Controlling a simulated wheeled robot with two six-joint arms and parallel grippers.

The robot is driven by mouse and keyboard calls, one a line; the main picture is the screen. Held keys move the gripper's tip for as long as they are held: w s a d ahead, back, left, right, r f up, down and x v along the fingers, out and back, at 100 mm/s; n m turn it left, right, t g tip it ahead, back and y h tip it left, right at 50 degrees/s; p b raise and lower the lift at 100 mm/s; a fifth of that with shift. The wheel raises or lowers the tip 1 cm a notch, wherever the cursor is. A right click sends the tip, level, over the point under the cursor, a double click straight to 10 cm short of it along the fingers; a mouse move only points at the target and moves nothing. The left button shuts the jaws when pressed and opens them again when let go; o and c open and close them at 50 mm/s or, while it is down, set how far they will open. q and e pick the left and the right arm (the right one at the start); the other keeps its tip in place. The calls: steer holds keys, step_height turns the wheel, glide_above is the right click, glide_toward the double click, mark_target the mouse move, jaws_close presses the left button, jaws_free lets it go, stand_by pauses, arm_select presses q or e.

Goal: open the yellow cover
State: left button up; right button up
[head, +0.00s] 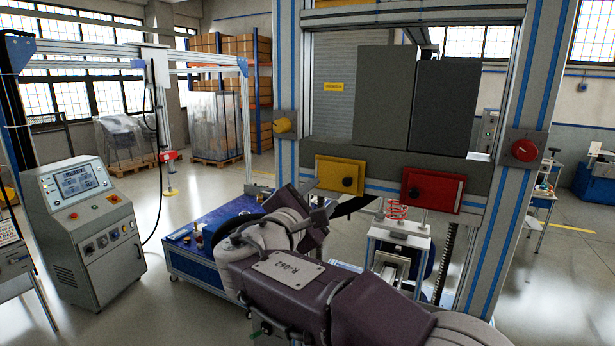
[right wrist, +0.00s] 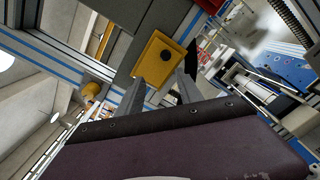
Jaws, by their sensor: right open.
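The yellow cover (head: 328,173) is a flat rectangular plate with a black knob (head: 347,182). It sits on the grey crossbeam of the tall frame and looks closed. In the right wrist view the yellow cover (right wrist: 150,66) lies just ahead, between and beyond the fingertips, its knob (right wrist: 166,55) facing me. My right gripper (head: 328,196) is open and empty, just below and in front of the cover; it also shows in the right wrist view (right wrist: 160,78). Any contact with the cover cannot be told. My left gripper is out of view.
A red cover (head: 447,190) is beside the yellow one on the right. A yellow knob (head: 283,126) and a red button (head: 524,150) are on the frame posts. A red spring (head: 397,209) stands below the crossbeam. A control console (head: 90,215) is at left; open floor lies beside it.

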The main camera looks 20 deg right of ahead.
mark_target(348, 183)
steer(key=p+x, duration=0.1)
steer(key=x, duration=0.2)
steer(key=p+x, duration=0.2)
steer(key=x, duration=0.1)
steer(key=p+x, duration=0.1)
steer(key=x, duration=0.2)
steer(key=shift+s+d, duration=0.3)
steer(key=shift+d, duration=0.45)
steer(key=shift+s+d, duration=0.35)
steer(key=c, duration=0.4)
steer(key=shift+a, duration=0.1)
steer(key=c, duration=0.5)
steer(key=shift+w+a, duration=0.1)
steer(key=shift+a, duration=0.05)
jaws_close()
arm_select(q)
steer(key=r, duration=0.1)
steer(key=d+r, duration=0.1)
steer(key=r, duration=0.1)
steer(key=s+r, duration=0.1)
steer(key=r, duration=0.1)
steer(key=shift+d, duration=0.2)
arm_select(e)
steer(key=shift+f, duration=0.1)
